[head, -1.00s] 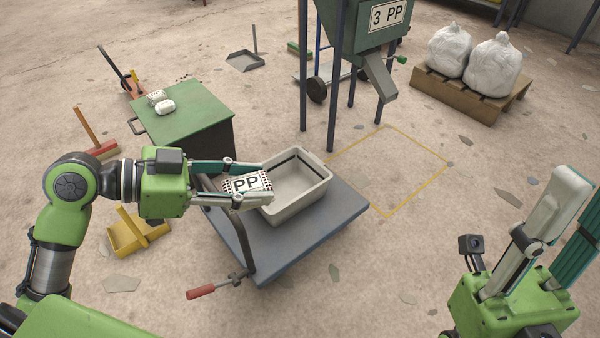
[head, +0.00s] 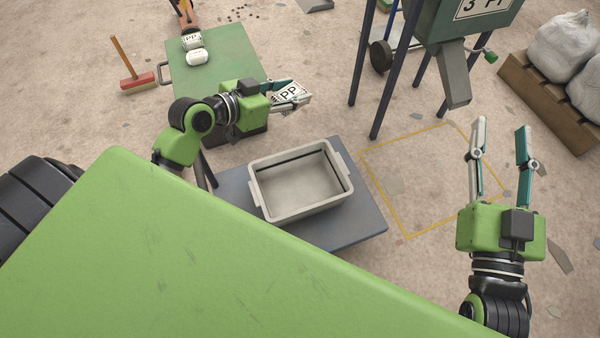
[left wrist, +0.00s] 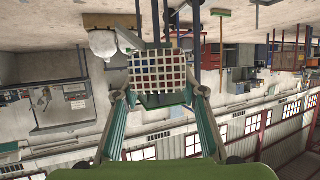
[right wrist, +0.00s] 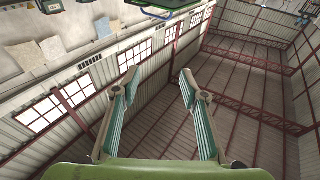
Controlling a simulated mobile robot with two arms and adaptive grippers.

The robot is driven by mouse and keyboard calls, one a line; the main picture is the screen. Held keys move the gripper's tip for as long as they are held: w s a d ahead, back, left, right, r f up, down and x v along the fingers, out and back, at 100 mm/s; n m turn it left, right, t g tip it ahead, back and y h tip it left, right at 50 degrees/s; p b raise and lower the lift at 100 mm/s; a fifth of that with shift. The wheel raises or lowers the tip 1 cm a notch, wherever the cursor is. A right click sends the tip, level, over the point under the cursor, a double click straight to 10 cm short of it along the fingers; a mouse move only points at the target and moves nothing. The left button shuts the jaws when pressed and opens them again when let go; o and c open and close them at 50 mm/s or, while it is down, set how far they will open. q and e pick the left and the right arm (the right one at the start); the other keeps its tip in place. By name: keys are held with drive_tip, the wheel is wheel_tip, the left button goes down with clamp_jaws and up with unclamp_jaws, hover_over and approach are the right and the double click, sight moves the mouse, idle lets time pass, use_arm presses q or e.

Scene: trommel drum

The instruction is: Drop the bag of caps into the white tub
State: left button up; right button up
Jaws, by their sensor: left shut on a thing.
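The bag of caps (head: 289,94) is a small mesh pouch with a PP label. My left gripper (head: 297,92) is shut on it. In the left wrist view the bag (left wrist: 157,70) shows pale netting with red and dark caps between the fingers. The white tub (head: 258,197) is an open rectangular box that looks empty, on a blue-grey cart. In the head view the bag appears past the tub's far rim, held up; its exact height is unclear. My right gripper (head: 500,127) is open and empty, right of the tub.
The blue-grey cart (head: 345,232) bears the tub. A hopper (head: 455,75) on dark legs stands behind, right. A yellow floor outline (head: 408,237) lies right of the cart.

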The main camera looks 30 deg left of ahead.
wheel_tip(320, 180, down, 10)
drive_tip(key=d+g+h+p, duration=0.2)
drive_tip(key=g, duration=0.4)
drive_tip(key=s+d+f+g+h+p, duration=0.1)
drive_tip(key=s+d+f+g+p, duration=0.15)
drive_tip(key=s+f+g, duration=0.4)
drive_tip(key=s+d+f+g+h+p, duration=0.2)
drive_tip(key=s+d+f+g, duration=0.2)
drive_tip(key=s+f, duration=0.55)
drive_tip(key=w+a+r+t+y+b, duration=0.2)
drive_tip(key=w+a+r+t+b, duration=0.3)
drive_tip(key=w+r+t, duration=0.55)
use_arm(q)
drive_tip(key=s+d+f+n+y+b, duration=0.1)
drive_tip(key=f+n+y, duration=0.1)
drive_tip(key=f, duration=0.8)
drive_tip(key=s+d+f+n+t+y+b, duration=0.1)
drive_tip(key=s+d+f+y, duration=0.1)
drive_tip(key=f, duration=0.9)
drive_tip(key=shift+f+n, duration=0.2)
drive_tip(key=shift+n, duration=0.2)
use_arm(e)
drive_tip(key=w+a+r+t+y, duration=0.1)
drive_tip(key=w+r+t, duration=0.1)
drive_tip(key=r, duration=0.7)
drive_tip(key=w+a+r+t+y, duration=0.2)
drive_tip(key=r+t, duration=0.3)
drive_tip(key=r, duration=0.4)
drive_tip(key=shift+w+a, duration=0.3)
drive_tip(key=shift+w, duration=0.2)
